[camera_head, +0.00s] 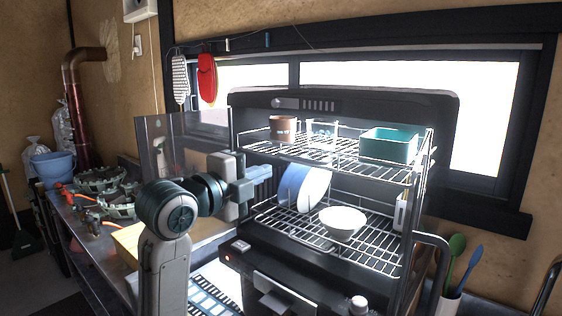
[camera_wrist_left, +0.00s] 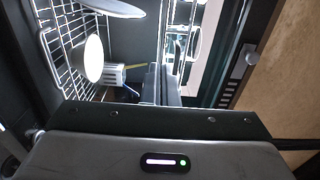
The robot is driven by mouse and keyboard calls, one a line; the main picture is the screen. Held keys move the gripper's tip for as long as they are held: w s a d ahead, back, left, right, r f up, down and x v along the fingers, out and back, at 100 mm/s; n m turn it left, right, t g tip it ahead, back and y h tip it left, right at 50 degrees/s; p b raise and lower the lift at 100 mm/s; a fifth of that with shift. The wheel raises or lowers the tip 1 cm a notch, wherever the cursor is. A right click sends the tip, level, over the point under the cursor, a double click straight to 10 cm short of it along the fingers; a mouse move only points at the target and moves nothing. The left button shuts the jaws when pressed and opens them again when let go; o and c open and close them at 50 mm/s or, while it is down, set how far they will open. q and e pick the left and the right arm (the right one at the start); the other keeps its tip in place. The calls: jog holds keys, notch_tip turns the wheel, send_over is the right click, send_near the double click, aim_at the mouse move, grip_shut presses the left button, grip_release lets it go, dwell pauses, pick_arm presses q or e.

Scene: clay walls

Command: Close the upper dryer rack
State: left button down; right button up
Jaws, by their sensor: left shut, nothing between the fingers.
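The dish dryer (camera_head: 350,103) is a dark open cabinet under the window. Its upper rack (camera_head: 388,176) is a wire shelf that juts forward out of the housing. It carries a brown mug, clear glasses and a teal tub. My left gripper (camera_head: 268,172) is shut and empty, near the left front of the upper rack, roughly at or just below its level. I cannot tell whether it touches the wire. The shut fingers also show in the left wrist view (camera_wrist_left: 160,84), beside rack wires. My right gripper is out of view.
The lower rack (camera_head: 375,262) holds a blue plate, a white plate (camera_head: 313,188) and a white bowl (camera_head: 342,223); the bowl also shows in the left wrist view (camera_wrist_left: 93,58). A clear panel (camera_head: 160,150) stands left. A utensil cup (camera_head: 447,303) stands at the right.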

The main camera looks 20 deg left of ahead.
aim_at(289, 161)
pick_arm(q)
jog(key=p+x, duration=0.1)
jog(key=x, duration=0.5)
jog(key=shift+w+p, duration=0.15)
jog(key=shift+p, duration=0.2)
jog(key=x, duration=0.4)
jog(key=shift+r, duration=0.25)
